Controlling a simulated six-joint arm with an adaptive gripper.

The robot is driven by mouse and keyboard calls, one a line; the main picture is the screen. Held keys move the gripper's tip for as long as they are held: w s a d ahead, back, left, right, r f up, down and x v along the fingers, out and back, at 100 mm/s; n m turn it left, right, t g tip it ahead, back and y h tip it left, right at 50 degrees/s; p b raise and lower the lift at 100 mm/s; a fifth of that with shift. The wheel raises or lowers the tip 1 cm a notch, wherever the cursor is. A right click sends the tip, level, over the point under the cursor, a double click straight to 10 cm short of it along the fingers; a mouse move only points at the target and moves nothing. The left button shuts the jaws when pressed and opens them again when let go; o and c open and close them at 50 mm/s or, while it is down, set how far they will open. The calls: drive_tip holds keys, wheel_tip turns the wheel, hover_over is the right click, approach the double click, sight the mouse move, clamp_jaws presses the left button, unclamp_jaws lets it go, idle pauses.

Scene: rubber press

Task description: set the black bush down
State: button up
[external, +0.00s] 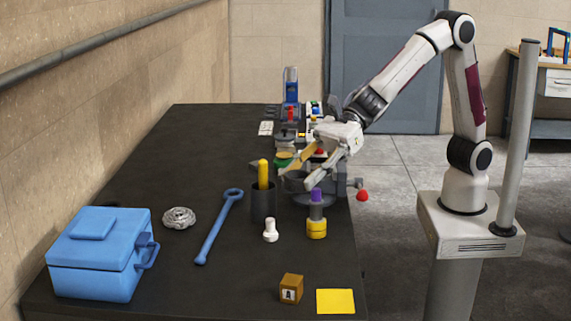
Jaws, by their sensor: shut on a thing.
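My gripper (295,181) reaches in from the right over the black table, its fingers pointing down and left. It is shut on a dark round piece, which looks like the black bush (294,184). The bush is partly covered by the fingers and hard to make out against the dark table. I cannot tell whether its underside touches anything. It is just right of a dark cup (263,206) with a yellow rod in it, and behind a stack with a purple top (316,196) and yellow base.
A white peg (270,230), blue wrench (218,228), metal gear-like part (179,217) and blue toolbox (100,255) are on the table (190,275). A lettered block (291,288) and yellow square (335,301) lie in front. Several small parts crowd the back; the left-rear tabletop is clear.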

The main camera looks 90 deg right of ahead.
hover_over(301, 270)
wheel_tip(301, 270, down, 12)
idle(0.3)
drive_tip(key=shift+f, duration=3.05)
drive_tip(key=shift+f, duration=0.1)
drive_tip(key=shift+f, duration=1.75)
drive_tip(key=shift+f, duration=0.15)
drive_tip(key=o, duration=0.9)
drive_tip(key=shift+o, duration=0.2)
